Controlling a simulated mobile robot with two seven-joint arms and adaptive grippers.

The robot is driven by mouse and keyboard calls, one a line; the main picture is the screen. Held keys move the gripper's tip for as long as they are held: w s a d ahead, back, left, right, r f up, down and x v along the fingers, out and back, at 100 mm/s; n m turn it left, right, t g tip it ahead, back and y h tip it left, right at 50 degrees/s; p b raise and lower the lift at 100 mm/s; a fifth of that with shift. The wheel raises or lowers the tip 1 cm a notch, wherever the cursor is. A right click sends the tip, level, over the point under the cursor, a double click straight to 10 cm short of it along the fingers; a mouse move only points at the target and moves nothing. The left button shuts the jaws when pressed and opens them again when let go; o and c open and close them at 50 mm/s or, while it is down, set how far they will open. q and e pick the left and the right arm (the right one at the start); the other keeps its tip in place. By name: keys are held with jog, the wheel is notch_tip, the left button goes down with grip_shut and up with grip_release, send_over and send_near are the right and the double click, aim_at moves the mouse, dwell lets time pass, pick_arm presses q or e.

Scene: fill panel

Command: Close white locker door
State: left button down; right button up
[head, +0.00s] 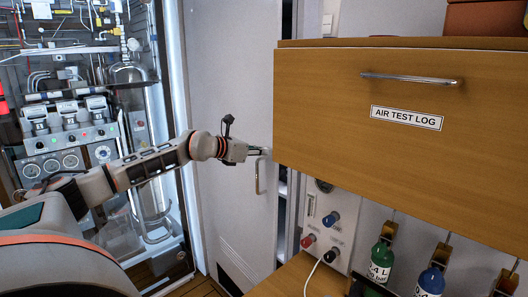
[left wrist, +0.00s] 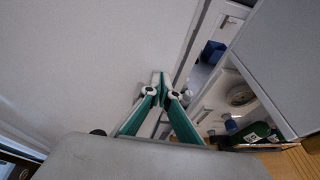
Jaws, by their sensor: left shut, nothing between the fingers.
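The white locker door (head: 228,100) stands upright left of the wooden cabinet in the head view. It also fills the left of the left wrist view (left wrist: 90,60). A gap shows beyond its right edge, so it looks ajar. Its metal bar handle (head: 258,178) is near that edge. My left gripper (head: 264,151) is shut and empty, at the top of the handle near the door's right edge. Its green fingers meet in the left wrist view (left wrist: 161,78). I cannot tell whether the tips touch the door or handle. My right gripper is not in view.
A wooden cabinet labelled AIR TEST LOG (head: 400,90) juts out right of the gripper. Below it are a grey socket panel (head: 328,220) and small bottles, one green (head: 381,262), one blue (head: 431,280). An equipment bay with gauges (head: 60,160) lies left.

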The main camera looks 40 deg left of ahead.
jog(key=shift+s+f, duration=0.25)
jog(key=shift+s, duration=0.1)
